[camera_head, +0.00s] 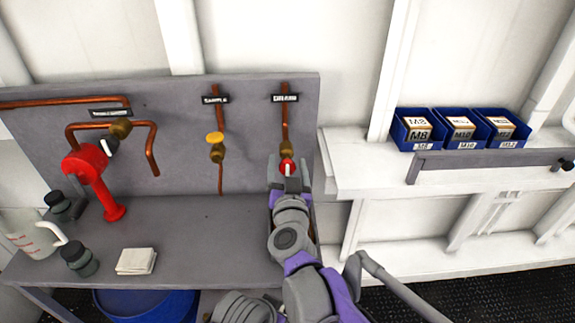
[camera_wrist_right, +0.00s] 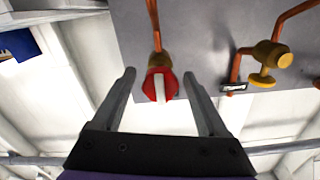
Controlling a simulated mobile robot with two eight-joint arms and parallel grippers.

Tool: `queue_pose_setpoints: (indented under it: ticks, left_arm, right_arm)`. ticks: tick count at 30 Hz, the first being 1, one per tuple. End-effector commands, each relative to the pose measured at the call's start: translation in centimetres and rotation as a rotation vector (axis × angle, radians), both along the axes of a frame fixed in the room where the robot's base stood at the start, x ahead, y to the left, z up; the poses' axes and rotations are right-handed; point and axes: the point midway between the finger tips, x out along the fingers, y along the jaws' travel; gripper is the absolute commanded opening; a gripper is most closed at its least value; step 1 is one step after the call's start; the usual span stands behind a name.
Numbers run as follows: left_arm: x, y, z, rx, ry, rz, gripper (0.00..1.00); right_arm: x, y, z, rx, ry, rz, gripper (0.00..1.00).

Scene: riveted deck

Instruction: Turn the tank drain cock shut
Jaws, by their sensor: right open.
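The drain cock (camera_head: 286,165) has a red round knob with a white bar and sits low on a copper pipe under a dark label, at the right of the grey panel. In the right wrist view the red knob (camera_wrist_right: 150,86) shows between the finger ends, its white bar nearly in line with the pipe. My right gripper (camera_head: 288,180) is open in front of the cock, one finger on each side; I cannot tell whether either finger touches it.
A yellow-handled sample valve (camera_head: 216,146) is left of the cock. A red tap-like fitting (camera_head: 95,180) stands further left. A white jug (camera_head: 30,235), dark jars and a pale folded cloth (camera_head: 136,261) are on the bench. Blue bins (camera_head: 418,145) sit on the right shelf.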

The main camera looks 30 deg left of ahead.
Motion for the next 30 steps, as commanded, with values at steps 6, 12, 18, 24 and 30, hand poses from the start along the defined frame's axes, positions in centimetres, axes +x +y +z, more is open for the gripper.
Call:
queue_pose_setpoints:
  ticks: [6,12,18,24,30]
  left_arm:
    - [-0.01,0.00,0.00,0.000,0.000,0.000,0.00]
    - [-0.01,0.00,0.00,0.000,0.000,0.000,0.00]
    - [-0.01,0.00,0.00,0.000,0.000,0.000,0.00]
    - [0.00,0.00,-0.01,0.000,0.000,0.000,0.00]
    - [0.00,0.00,-0.02,0.000,0.000,0.000,0.00]
  right_arm:
    - [-0.01,-0.02,0.00,0.000,0.000,0.000,0.58]
    - [-0.02,-0.02,0.00,0.000,0.000,0.000,0.23]
    - [-0.03,-0.03,0.00,0.000,0.000,0.000,0.00]
    - [-0.03,-0.03,0.00,0.014,0.009,0.000,0.00]
    - [-0.01,-0.05,-0.01,0.079,0.049,0.000,0.00]
